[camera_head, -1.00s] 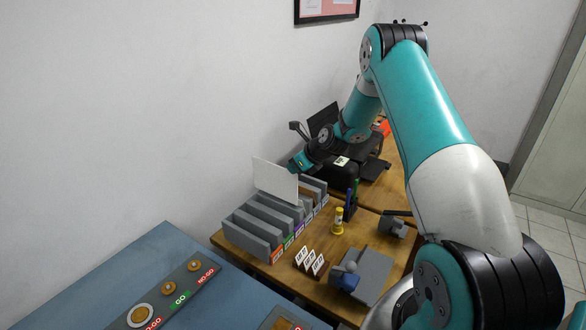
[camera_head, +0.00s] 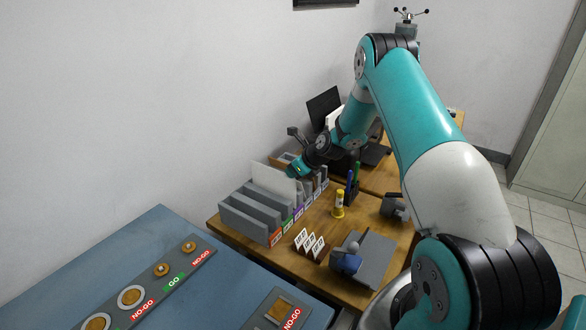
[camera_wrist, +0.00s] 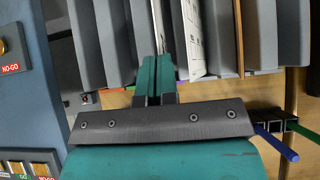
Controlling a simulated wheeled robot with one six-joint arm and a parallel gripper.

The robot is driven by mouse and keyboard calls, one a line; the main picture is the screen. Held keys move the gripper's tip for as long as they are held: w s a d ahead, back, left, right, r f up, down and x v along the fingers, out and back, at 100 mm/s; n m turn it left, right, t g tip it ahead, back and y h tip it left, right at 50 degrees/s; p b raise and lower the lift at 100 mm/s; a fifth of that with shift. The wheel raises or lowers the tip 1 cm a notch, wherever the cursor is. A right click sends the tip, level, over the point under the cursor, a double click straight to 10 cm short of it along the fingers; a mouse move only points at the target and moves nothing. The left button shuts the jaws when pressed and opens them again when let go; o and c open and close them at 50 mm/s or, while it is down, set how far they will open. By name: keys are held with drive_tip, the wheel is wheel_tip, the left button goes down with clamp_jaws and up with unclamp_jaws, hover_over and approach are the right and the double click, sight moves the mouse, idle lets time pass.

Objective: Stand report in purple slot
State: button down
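The report is a thin white board (camera_head: 270,179), standing upright at the grey slotted rack (camera_head: 240,222). Its lower part is hidden behind the dividers. My gripper (camera_head: 293,172) is shut on its right edge. In the wrist view my gripper's fingers (camera_wrist: 156,75) point in among the grey dividers, pinched close together. The purple label (camera_head: 298,213) is on the rack's front, right of the green and orange ones. The board is roughly in line with it, but I cannot tell exactly which slot it is in. A white printed sheet (camera_wrist: 190,35) shows just right of my fingers.
A blue table (camera_head: 150,240) with a GO/NO-GO panel is at the left. The wall is close behind.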

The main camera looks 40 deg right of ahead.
drive_tip(key=shift+f, duration=0.35)
drive_tip(key=c, duration=1.3)
unclamp_jaws()
drive_tip(key=shift+s+r, duration=0.1)
drive_tip(key=shift+r, duration=0.05)
drive_tip(key=b+v, duration=0.2)
drive_tip(key=v, duration=1.5)
drive_tip(key=shift+s+b, duration=0.1)
drive_tip(key=shift+b, duration=0.3)
